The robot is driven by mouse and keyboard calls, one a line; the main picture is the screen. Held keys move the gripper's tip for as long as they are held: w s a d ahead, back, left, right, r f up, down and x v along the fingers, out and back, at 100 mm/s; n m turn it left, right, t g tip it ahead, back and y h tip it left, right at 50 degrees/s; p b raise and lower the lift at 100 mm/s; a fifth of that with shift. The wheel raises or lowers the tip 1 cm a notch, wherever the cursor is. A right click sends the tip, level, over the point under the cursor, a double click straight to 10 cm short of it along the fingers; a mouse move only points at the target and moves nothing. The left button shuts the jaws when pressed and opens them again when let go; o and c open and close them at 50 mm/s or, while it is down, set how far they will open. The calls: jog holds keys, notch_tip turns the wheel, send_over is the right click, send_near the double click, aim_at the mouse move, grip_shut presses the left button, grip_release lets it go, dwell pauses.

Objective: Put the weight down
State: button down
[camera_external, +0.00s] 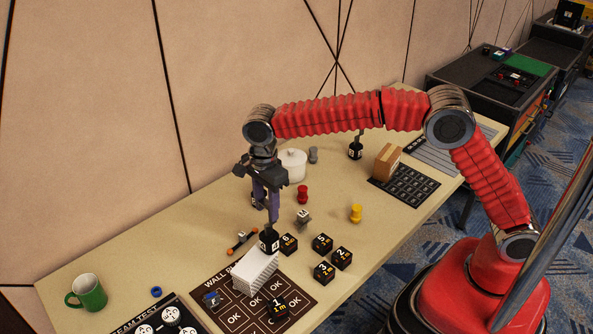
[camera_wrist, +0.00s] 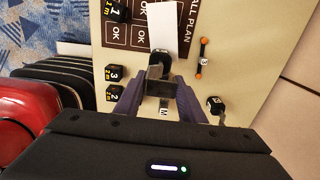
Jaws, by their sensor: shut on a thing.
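My gripper (camera_external: 268,222) points down over the table, its purple fingers shut on a black weight (camera_external: 269,241) with a white label. In the wrist view my gripper (camera_wrist: 161,74) has the dark weight (camera_wrist: 160,57) between its fingertips. The weight is at the back end of a white block (camera_external: 254,272), which also shows in the wrist view (camera_wrist: 163,24). I cannot tell whether the weight touches the block or hangs just above it. The block lies on the brown wall plan mat (camera_external: 212,286). Another black labelled weight (camera_external: 355,150) stands farther back.
Several black numbered cubes (camera_external: 323,243) stand right of the weight. An orange-tipped bar (camera_external: 241,239), a red piece (camera_external: 302,194) and a yellow piece (camera_external: 355,213) are nearby. A green mug (camera_external: 88,293) and a white pot (camera_external: 291,164) stand farther off.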

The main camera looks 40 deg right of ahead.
jog(key=shift+f, duration=0.1)
dwell(0.3)
jog(key=c, duration=1.2)
grip_release()
jog(key=shift+o, duration=0.2)
notch_tip(320, 180, up, 12)
